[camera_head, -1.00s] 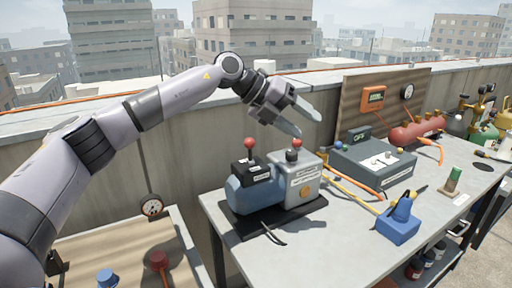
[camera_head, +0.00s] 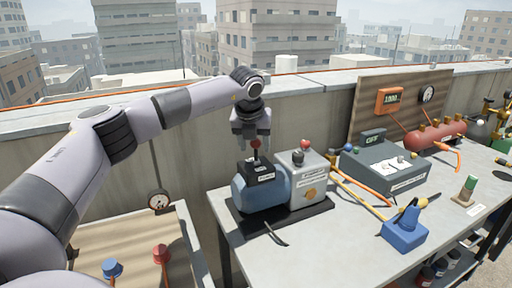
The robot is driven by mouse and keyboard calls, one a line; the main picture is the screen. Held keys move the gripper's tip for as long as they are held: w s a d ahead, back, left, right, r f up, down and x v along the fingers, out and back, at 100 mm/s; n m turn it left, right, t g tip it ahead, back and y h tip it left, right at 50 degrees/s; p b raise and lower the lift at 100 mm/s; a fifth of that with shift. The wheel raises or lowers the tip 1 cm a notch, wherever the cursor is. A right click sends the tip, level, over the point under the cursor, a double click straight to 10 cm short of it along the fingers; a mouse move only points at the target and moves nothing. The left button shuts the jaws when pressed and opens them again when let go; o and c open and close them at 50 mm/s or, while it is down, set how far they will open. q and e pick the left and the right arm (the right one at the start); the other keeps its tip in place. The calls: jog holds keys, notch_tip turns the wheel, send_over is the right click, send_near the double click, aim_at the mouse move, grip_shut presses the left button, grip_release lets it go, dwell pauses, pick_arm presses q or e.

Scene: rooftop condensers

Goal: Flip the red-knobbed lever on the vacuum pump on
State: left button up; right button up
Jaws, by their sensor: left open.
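The vacuum pump stands on the bench, with a blue motor body (camera_head: 262,195) at left and a grey block (camera_head: 310,186) at right on a black base. A black switch box (camera_head: 261,171) on the blue body carries an upright lever with a red knob (camera_head: 256,144). Another red knob (camera_head: 305,144) shows above the grey block. My left gripper (camera_head: 252,144) is open and points down, its fingertips on either side of the switch-box knob in the picture. Whether they touch it, I cannot tell. My right gripper is out of view.
An orange gauge (camera_head: 389,100) reads about 1000. A blue tool (camera_head: 404,229) sits at the bench front. A low wall (camera_head: 190,150) runs behind the bench.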

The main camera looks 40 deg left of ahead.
pick_arm(q)
jog(key=shift+x, duration=1.35)
